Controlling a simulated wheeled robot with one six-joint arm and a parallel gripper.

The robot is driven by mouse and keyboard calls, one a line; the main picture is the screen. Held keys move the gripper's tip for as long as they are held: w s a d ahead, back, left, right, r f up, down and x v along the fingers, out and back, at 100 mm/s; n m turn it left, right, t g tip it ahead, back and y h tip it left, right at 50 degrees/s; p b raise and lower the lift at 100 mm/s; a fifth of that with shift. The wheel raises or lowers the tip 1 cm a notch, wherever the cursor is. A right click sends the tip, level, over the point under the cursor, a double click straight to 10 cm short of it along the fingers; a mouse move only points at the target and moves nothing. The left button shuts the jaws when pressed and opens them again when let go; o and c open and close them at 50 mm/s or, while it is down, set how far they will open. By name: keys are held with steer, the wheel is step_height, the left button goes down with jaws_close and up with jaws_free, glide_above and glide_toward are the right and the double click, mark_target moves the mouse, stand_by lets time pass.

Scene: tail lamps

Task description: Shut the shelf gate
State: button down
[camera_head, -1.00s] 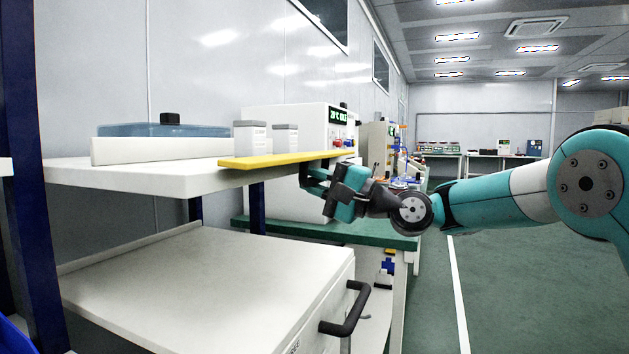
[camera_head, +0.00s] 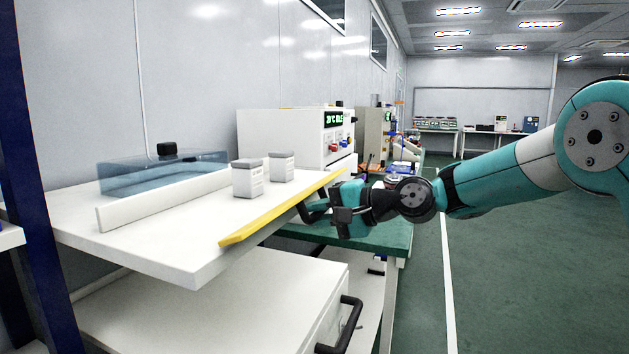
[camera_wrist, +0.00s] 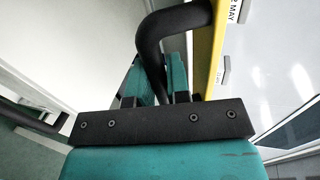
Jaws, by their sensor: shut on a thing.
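The shelf gate appears as a long yellow bar (camera_head: 285,207) along the right edge of the white shelf in the head view. In the wrist view the yellow bar (camera_wrist: 203,50) runs up the picture, with a black curved handle (camera_wrist: 176,20) beside it. My gripper (camera_head: 318,208) is at the far part of the bar, on its outer side. In the wrist view its teal fingers (camera_wrist: 158,80) are shut on the handle, which hides part of the grip. I cannot tell from these views whether the gate is fully closed.
Two white lidded containers (camera_head: 248,180) stand on the shelf (camera_head: 165,245) behind the bar. A clear blue box (camera_head: 165,172) stands behind a low white divider (camera_head: 165,200). Below is a white cabinet with a black handle (camera_head: 347,325). The floor (camera_head: 530,260) to the right is clear.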

mark_target(314, 189)
steer(key=r+h+p, duration=0.1)
steer(key=p, duration=0.3)
steer(key=r+g+h+p, duration=0.1)
steer(key=r+h+p, duration=0.1)
steer(key=p, duration=0.3)
steer(key=shift+s+d+h, duration=0.1)
steer(key=shift+d+h, duration=0.1)
steer(key=shift+h, duration=0.1)
steer(key=h+p, duration=0.1)
steer(key=p, duration=0.3)
steer(key=r+g+h+p, duration=0.1)
steer(key=h+p, duration=0.1)
steer(key=p, duration=0.2)
steer(key=shift+r+g, duration=0.2)
steer(key=shift+g, duration=0.1)
steer(key=h+p, duration=0.1)
steer(key=p, duration=0.1)
steer(key=h+p, duration=0.1)
steer(key=p, duration=0.1)
steer(key=g+h+p, duration=0.1)
steer(key=shift+a+r+p, duration=0.25)
steer(key=shift+r+p, duration=0.15)
steer(key=h+p, duration=0.2)
steer(key=p, duration=0.1)
steer(key=shift+w+a+r+g+h, duration=0.2)
steer(key=shift+w+g+h, duration=0.1)
steer(key=shift+g, duration=0.1)
steer(key=shift+f, duration=0.1)
steer(key=c, duration=1.1)
jaws_free()
